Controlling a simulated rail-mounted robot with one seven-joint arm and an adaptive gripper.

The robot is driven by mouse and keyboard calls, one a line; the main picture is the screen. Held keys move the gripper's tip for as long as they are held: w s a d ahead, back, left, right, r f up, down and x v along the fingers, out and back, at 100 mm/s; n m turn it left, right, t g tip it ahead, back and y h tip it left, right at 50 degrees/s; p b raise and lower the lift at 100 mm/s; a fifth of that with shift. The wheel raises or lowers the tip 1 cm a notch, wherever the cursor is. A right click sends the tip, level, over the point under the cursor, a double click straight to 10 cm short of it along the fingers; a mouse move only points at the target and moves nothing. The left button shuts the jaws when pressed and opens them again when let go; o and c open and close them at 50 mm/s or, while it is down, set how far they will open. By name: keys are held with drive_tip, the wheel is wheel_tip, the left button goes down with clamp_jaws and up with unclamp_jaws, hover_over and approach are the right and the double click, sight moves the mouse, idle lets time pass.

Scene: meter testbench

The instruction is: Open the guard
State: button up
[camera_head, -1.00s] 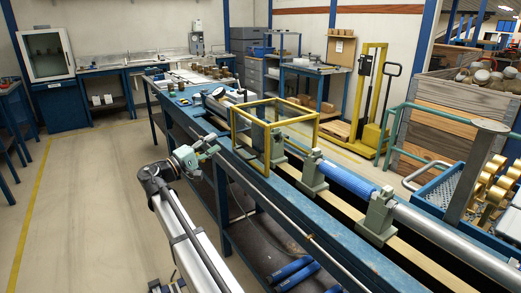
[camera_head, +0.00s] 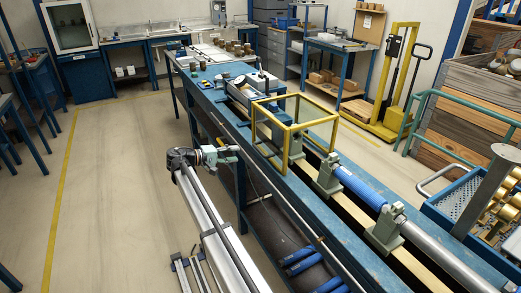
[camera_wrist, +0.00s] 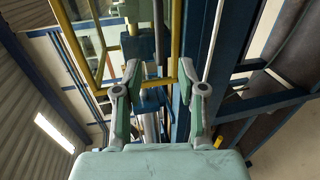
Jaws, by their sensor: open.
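The guard (camera_head: 314,122) is a box-shaped yellow frame standing over the pipe line on the long blue bench (camera_head: 212,92). It looks lowered over a grey-green fixture. Its yellow bars also fill the upper part of the wrist view (camera_wrist: 72,40). My gripper (camera_head: 236,154) is in front of the bench, to the left of the guard and apart from it in the head view. In the wrist view my gripper (camera_wrist: 160,72) has its two fingers spread with nothing held between them. Yellow bars show beyond the fingertips; I cannot tell the exact gap.
A blue pipe section (camera_head: 358,187) rests on green-grey supports right of the guard. Blue cylinders (camera_head: 300,260) lie on the lower shelf. A yellow pallet lifter (camera_head: 395,95) stands behind the bench. The floor (camera_head: 115,185) left of the bench is clear.

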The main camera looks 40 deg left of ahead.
sight(260, 151)
drive_tip(key=p+x, duration=0.3)
drive_tip(key=x, duration=0.9)
drive_tip(key=shift+w+d, duration=0.1)
drive_tip(key=shift+w, duration=0.1)
clamp_jaws()
